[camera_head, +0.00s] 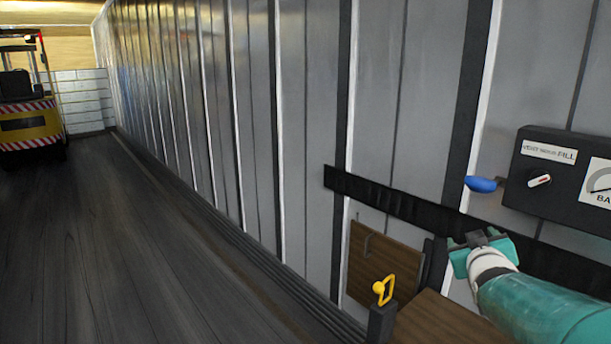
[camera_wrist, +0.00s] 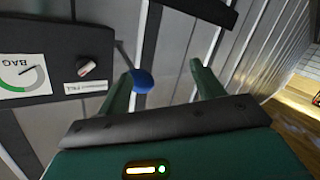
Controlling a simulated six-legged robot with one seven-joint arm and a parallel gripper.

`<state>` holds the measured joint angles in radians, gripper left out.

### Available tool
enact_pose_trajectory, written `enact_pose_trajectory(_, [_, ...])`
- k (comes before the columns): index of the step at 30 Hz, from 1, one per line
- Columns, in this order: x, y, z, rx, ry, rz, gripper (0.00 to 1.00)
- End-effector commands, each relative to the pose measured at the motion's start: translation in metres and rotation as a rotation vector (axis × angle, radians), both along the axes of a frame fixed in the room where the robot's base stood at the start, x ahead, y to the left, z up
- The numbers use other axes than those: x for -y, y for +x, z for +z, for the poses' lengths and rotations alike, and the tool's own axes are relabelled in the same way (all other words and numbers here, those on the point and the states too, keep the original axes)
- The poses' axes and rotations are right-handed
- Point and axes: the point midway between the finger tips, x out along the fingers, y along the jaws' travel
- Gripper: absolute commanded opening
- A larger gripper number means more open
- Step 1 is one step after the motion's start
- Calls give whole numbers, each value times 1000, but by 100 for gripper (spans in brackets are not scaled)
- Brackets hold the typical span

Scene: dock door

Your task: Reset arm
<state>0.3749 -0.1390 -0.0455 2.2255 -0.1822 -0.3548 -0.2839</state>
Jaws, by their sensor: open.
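My gripper (camera_head: 483,243) is at the end of my teal arm in the lower right of the head view. In the wrist view its two green fingers (camera_wrist: 164,76) are spread apart with nothing held between them. A blue knob (camera_head: 481,184) on a lever sticks out from the left side of a dark control box (camera_head: 560,205). The gripper appears just below this knob in the head view. In the wrist view the knob (camera_wrist: 142,81) shows beside the left finger, apparently beyond it; contact cannot be told.
The box has a white switch (camera_head: 539,181) and a dial. A black rail (camera_head: 400,201) runs along the ribbed metal wall. Below stand a yellow handle (camera_head: 383,289) on a post and brown boards (camera_head: 386,262). A forklift (camera_head: 30,105) is far left. The dark floor at left is clear.

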Motion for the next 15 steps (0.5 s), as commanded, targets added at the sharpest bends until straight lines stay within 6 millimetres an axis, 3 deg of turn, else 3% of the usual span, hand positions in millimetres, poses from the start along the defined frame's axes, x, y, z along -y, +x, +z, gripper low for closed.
enact_pose_trajectory(1, [-24,-12,-1,-47,51,14,67])
enact_pose_trajectory(8, [-115,-85,-35,-334,285,49,67])
enact_pose_trajectory(15, [-191,-189,-74,-652,460,69,67])
